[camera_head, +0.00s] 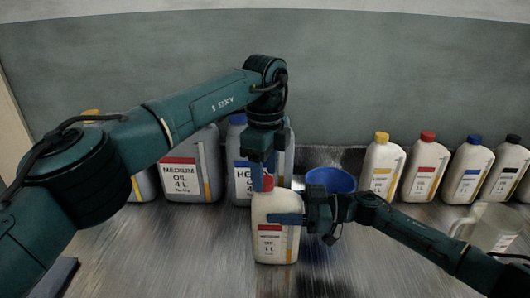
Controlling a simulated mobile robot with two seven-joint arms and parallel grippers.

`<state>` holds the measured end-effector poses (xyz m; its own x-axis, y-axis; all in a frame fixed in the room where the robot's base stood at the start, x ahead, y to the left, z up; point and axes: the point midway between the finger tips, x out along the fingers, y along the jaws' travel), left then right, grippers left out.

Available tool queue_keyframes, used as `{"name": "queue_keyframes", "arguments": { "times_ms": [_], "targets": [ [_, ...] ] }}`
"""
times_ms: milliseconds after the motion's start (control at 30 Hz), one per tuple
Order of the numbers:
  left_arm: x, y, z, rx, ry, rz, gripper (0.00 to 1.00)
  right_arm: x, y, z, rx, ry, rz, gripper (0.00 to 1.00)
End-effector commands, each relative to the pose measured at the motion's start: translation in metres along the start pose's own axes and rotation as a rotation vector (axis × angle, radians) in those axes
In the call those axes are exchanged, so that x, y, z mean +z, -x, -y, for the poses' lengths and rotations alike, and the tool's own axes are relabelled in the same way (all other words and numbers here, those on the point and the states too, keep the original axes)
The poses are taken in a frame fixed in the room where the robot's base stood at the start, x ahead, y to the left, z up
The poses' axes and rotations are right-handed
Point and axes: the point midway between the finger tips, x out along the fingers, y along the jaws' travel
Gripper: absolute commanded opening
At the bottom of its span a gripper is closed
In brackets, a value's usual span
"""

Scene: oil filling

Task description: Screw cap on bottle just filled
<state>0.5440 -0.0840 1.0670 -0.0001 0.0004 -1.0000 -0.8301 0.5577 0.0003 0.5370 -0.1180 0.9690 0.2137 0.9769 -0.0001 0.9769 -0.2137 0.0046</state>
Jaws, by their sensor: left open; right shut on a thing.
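A white bottle (270,250) with a red label stands upright on the metal table in the middle. A red cap (268,183) shows at its top; I cannot tell how tightly it sits. My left gripper (263,180) points down from above, open, with its fingers around the cap area and partly hiding it. My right gripper (285,218) comes from the right and is shut on the white bottle's upper body.
Large grey oil containers (190,165) stand behind on the left. A blue bowl-like vessel (331,180) is behind the bottle. Several capped white bottles (425,168) line the back right, with a clear jug (490,228) before them. The front left table (170,250) is clear.

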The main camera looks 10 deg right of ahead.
Motion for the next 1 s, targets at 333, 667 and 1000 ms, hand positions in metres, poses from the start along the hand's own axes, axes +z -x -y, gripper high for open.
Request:
{"name": "queue_keyframes", "arguments": {
  "times_ms": [333, 667, 1000],
  "targets": [
    [0.0002, -0.0132, 0.0000, -0.001, 0.000, 0.000, 0.52, 0.0003, -0.0001, 0.0000, 0.000, 0.001, 0.001, 0.00],
    [0.0001, -0.0127, 0.0000, -0.001, 0.000, 0.000, 0.34, 0.0003, -0.0001, 0.0000, 0.000, 0.001, 0.000, 0.00],
    [-0.0001, -0.0126, 0.0001, -0.001, -0.001, 0.000, 0.07, 0.0003, -0.0001, 0.0000, 0.000, 0.001, 0.001, 0.00]
  ]
}}
